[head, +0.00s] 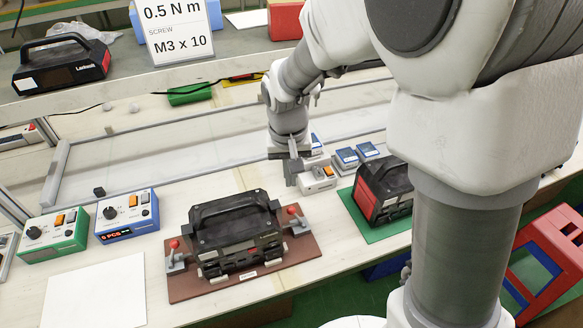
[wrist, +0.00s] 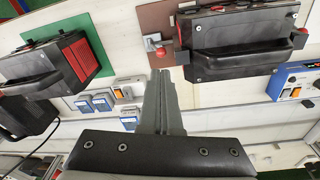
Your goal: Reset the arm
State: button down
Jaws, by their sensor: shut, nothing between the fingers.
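A black power station (head: 238,232) with a handle sits on a brown fixture board (head: 187,287) with red-knobbed clamps at both sides. It also shows at the upper right of the wrist view (wrist: 235,45). My gripper is apart from this power station. Whether my gripper touches the small white device cannot be told.
A second power station (head: 388,190) with a red side stands on a green mat (head: 372,228) at the right. Small blue batteries (head: 346,158) lie near my gripper. Two control boxes, green (head: 55,238) and blue (head: 128,216), stand left. A shelf holds another power station (head: 60,65).

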jog(key=s+d+r+t, duration=0.4)
jog(key=s+d+r, duration=0.8)
jog(key=s+r, duration=0.3)
jog(key=shift+s+d+r+t, duration=0.25)
jog(key=shift+s+d+t, duration=0.05)
jog(key=shift+s, duration=0.4)
